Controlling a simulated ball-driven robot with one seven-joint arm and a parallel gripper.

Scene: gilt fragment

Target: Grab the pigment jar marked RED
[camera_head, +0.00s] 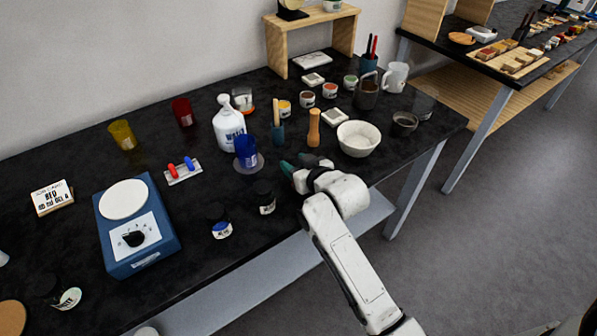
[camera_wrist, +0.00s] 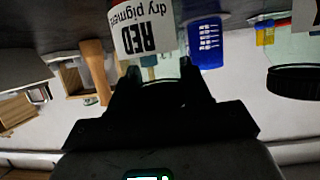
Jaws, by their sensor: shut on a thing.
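The pigment jar marked RED (camera_wrist: 140,32) shows in the wrist view, its white label reading "RED dry pigment". It is right at the fingertips of my gripper (camera_wrist: 160,68), which is shut on it. In the head view my gripper (camera_head: 293,168) is at the front part of the black table, right of a dark-lidded jar (camera_head: 264,196). I cannot make out the RED jar there; my gripper seems to hide it. A second jar with a blue label (camera_head: 221,229) stands nearer the table's front edge.
A blue cup (camera_head: 246,152) stands left of my gripper, and a wooden pestle (camera_head: 313,127) and white bowl (camera_head: 358,139) stand behind and to its right. Several small jars stand behind.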

